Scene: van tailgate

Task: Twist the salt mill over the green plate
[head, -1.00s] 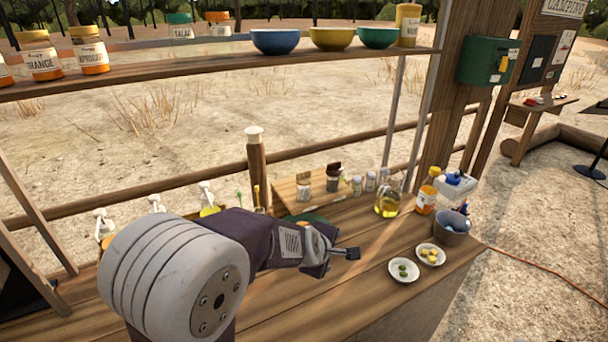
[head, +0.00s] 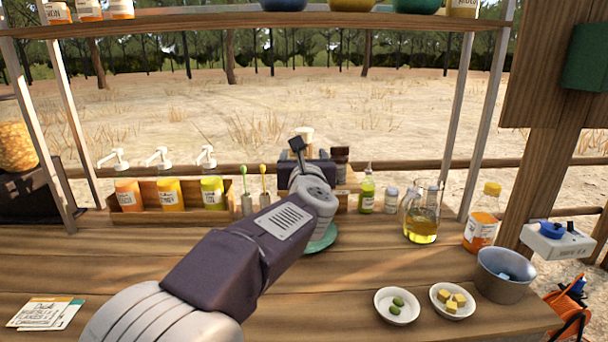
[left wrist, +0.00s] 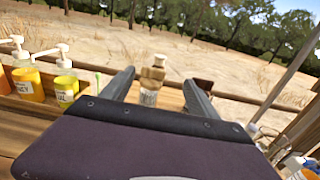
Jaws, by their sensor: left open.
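A tall mill with a cream knob (head: 305,131), which I take for the salt mill, stands at the back of the counter, mostly hidden behind my left gripper. In the left wrist view the mill (left wrist: 150,84) shows upright between the finger tips, with a tan top and a labelled body. My left gripper (head: 303,150) is open, with its fingers (left wrist: 159,79) on either side of the mill in that view; I cannot tell whether they touch it. The green plate (head: 322,241) lies on the counter, partly hidden under my left forearm. My right gripper is out of view.
A box of pump bottles (head: 169,196) stands left of the mill. A green bottle (head: 366,193), a jar, an oil jug (head: 421,222) and an orange-labelled bottle (head: 481,222) stand right. Two small bowls (head: 397,306) and a metal bucket (head: 504,276) sit at front right. The left counter is mostly clear.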

